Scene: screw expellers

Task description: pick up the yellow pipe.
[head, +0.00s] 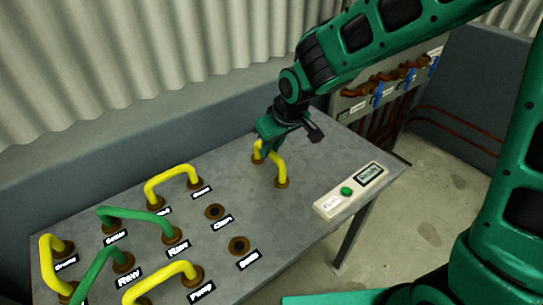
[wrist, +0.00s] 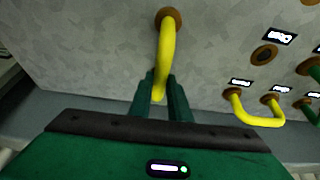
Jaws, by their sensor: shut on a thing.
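The yellow pipe (head: 279,165) is a bent tube with brown end fittings. It stands on the right part of the grey table, apart from the other pipes. My gripper (head: 271,146) is above its far left end in the head view. In the wrist view the yellow pipe (wrist: 167,55) runs between the two green fingers of my gripper (wrist: 160,95), which are shut on it. One brown end fitting shows at the top of the wrist view; the other end is hidden behind my gripper.
The table (head: 313,165) also holds more yellow pipes (head: 172,180), green pipes (head: 135,213) and empty brown sockets (head: 214,212) with labels. A white box with a green button (head: 347,191) is at the right edge. A wall (head: 120,165) runs behind.

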